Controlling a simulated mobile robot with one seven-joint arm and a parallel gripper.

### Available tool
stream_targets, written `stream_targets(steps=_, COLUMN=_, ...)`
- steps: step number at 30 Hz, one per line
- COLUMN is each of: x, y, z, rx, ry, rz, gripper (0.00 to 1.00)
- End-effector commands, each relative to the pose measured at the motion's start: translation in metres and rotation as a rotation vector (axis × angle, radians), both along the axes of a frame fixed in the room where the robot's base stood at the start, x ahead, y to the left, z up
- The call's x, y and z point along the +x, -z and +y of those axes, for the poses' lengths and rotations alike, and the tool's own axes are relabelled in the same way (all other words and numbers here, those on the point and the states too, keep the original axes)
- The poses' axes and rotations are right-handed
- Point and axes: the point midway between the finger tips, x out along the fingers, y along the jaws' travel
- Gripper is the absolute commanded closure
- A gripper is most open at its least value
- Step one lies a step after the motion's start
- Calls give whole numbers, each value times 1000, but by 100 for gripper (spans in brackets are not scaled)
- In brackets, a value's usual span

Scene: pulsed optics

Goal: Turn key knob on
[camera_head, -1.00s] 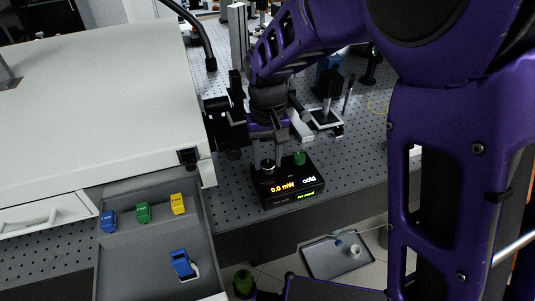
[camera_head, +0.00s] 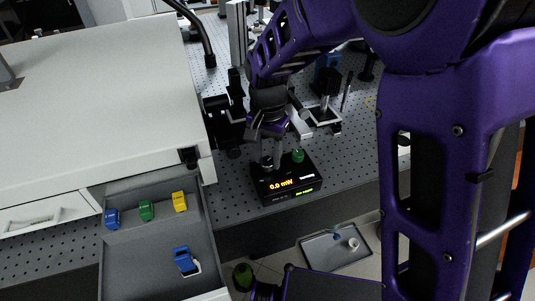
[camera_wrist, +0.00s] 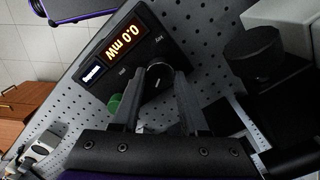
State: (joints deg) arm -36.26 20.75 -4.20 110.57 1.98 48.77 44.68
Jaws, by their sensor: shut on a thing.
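The black controller box (camera_head: 286,184) sits on the perforated optical table, with an orange "0.0 mW" readout and a green-lit strip on its front. The key knob (camera_wrist: 158,70) is on its top face, beside a "key" label in the wrist view. My gripper (camera_wrist: 159,80) reaches down over the box, with one finger on each side of the knob, shut on it. In the head view my gripper (camera_head: 268,162) largely hides the knob. A green knob or button (camera_head: 298,155) stands on the box to the right; it also shows in the wrist view (camera_wrist: 115,103), partly behind a finger.
Black optical mounts (camera_head: 225,120) stand close behind and left of my gripper. A post on a stage (camera_head: 325,115) stands behind right.

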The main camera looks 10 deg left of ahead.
Motion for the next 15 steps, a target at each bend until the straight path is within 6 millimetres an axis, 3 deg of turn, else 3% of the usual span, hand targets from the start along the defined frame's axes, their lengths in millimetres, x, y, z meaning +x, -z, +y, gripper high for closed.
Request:
stream_targets(steps=14, x=0, y=0, z=0, rx=2, ry=15, rz=-1, gripper=100)
stream_targets(steps=15, x=0, y=0, z=0, rx=2, ry=15, rz=-1, gripper=49)
